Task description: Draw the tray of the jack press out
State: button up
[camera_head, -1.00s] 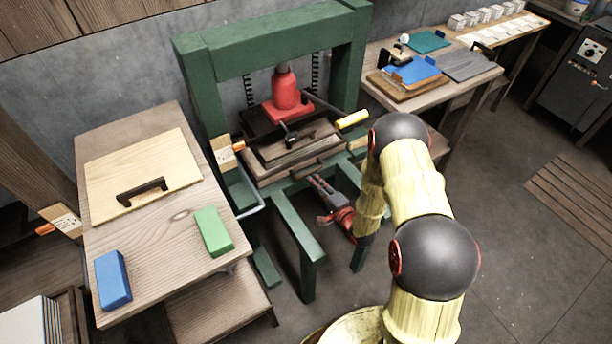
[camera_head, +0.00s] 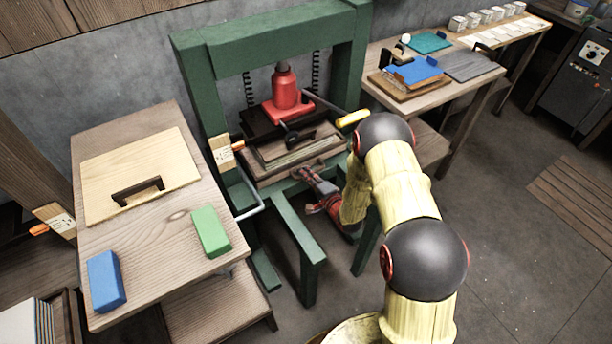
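The green jack press (camera_head: 205,82) stands in the middle, with a red jack (camera_head: 285,92) under its top beam. The wooden tray (camera_head: 268,172) sits inside the press frame, below the dark plate, with a flat stack on it. My gripper (camera_head: 301,174) is just under the tray's front edge, at the place of the tray's front handle. The handle is now mostly hidden by the gripper. The fingers are small and partly covered, so I cannot tell whether they are closed on the handle.
A wooden table (camera_head: 150,240) at left holds a board with a dark handle (camera_head: 138,190), a green block (camera_head: 211,232) and a blue block (camera_head: 105,281). Green rails (camera_head: 296,232) extend forward below the tray. A bench (camera_head: 440,93) with clipboards stands at right.

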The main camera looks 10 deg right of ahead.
grip_shut()
jog(key=shift+s+f, duration=0.1)
jog(key=shift+s, duration=0.05)
dwell(0.4)
